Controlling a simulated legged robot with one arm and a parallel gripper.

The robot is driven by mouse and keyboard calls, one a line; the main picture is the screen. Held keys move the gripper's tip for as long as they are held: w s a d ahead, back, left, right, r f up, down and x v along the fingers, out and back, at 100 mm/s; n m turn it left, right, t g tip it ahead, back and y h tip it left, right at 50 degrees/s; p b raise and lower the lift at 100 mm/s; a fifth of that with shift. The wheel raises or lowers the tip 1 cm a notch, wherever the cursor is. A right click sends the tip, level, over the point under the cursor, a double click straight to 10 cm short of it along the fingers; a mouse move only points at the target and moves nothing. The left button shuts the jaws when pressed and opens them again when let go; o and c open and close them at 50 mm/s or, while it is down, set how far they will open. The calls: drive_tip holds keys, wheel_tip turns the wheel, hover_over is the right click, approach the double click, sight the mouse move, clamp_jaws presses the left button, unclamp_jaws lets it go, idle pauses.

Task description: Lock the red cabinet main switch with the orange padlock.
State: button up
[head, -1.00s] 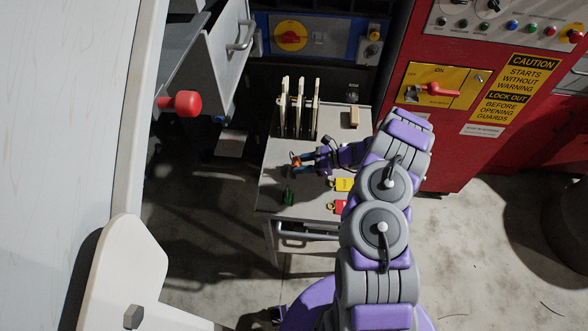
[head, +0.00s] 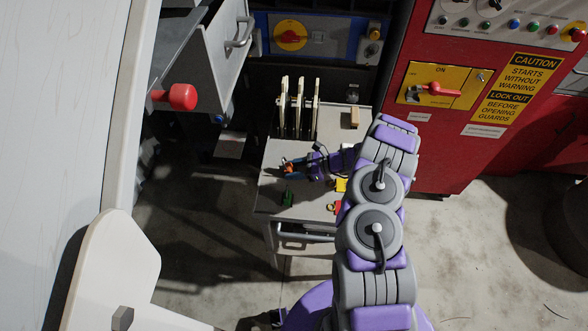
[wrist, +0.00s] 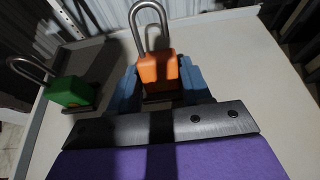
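The orange padlock (wrist: 158,68) stands upright with its steel shackle up, between the blue fingers of my gripper (wrist: 160,85) in the wrist view. The fingers lie close along both its sides; whether they press on it I cannot tell. In the head view the orange padlock (head: 288,168) is small and partly covered by my gripper (head: 293,170), low over the grey cart top (head: 272,190). The main switch (head: 434,90) has a red handle on a yellow plate on the red cabinet (head: 440,150). The handle lies roughly level, and the plate reads ON above it.
A green padlock (wrist: 68,91) stands to the left of the orange one. Yellow (head: 341,184) and red (head: 338,207) padlocks lie to the right, partly behind my arm. Upright pale plates (head: 299,108) stand at the cart's back. A red knob (head: 183,97) juts out at left.

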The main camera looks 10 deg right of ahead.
drive_tip(key=o, duration=0.3)
drive_tip(key=shift+r, duration=0.1)
